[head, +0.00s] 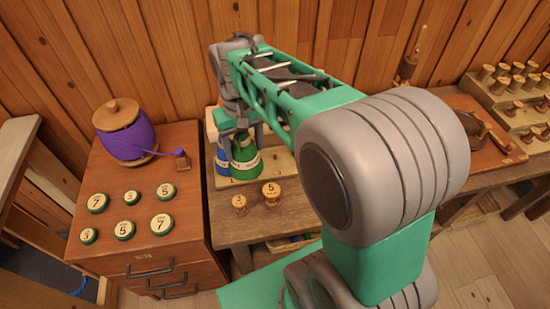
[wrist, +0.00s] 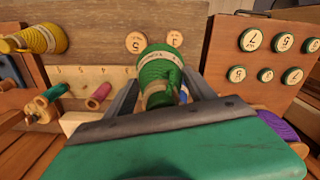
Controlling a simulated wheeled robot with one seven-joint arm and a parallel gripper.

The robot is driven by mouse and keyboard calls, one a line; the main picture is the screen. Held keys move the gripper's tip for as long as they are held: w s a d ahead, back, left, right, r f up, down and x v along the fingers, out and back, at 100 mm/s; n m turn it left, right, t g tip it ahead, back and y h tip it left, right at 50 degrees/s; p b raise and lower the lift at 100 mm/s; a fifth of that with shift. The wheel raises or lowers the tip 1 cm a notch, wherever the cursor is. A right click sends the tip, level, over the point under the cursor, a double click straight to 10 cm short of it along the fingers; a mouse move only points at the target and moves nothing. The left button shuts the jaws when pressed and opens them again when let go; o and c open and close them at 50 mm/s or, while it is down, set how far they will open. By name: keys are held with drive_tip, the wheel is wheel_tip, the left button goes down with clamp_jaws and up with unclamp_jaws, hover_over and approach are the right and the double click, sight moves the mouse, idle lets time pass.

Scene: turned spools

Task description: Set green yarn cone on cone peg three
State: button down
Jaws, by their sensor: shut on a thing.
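The green yarn cone (head: 245,158) has a pale band and is in my gripper (head: 241,133), which is shut on its upper part. The wrist view shows the green cone (wrist: 158,72) between the two fingers. In the head view it is over the left end of a pale peg board (head: 280,166), close beside a blue cone (head: 222,160). I cannot tell whether its base touches the board. The peg board (wrist: 80,78) also shows in the wrist view with small marks along it; cone peg three cannot be made out. My arm hides much of the board in the head view.
A yellow cone (wrist: 38,39), a teal spool (wrist: 48,96) and a pink spool (wrist: 98,96) are left of the gripper in the wrist view. Two numbered wooden discs (head: 271,190) (head: 240,202) stand on the bench front. A purple spool (head: 128,135) stands on the left cabinet.

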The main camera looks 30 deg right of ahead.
drive_tip(key=w+d+p, duration=0.4)
drive_tip(key=w+d, duration=0.5)
drive_tip(key=d, duration=0.4)
drive_tip(key=shift+d, duration=0.3)
idle(2.1)
drive_tip(key=shift+f+b, duration=2.25)
drive_tip(key=shift+f, duration=3.85)
drive_tip(key=shift+f+b, duration=0.35)
drive_tip(key=shift+f, duration=0.25)
drive_tip(key=c, duration=0.6)
unclamp_jaws()
drive_tip(key=shift+r+p, duration=3.55)
drive_tip(key=shift+r, duration=2)
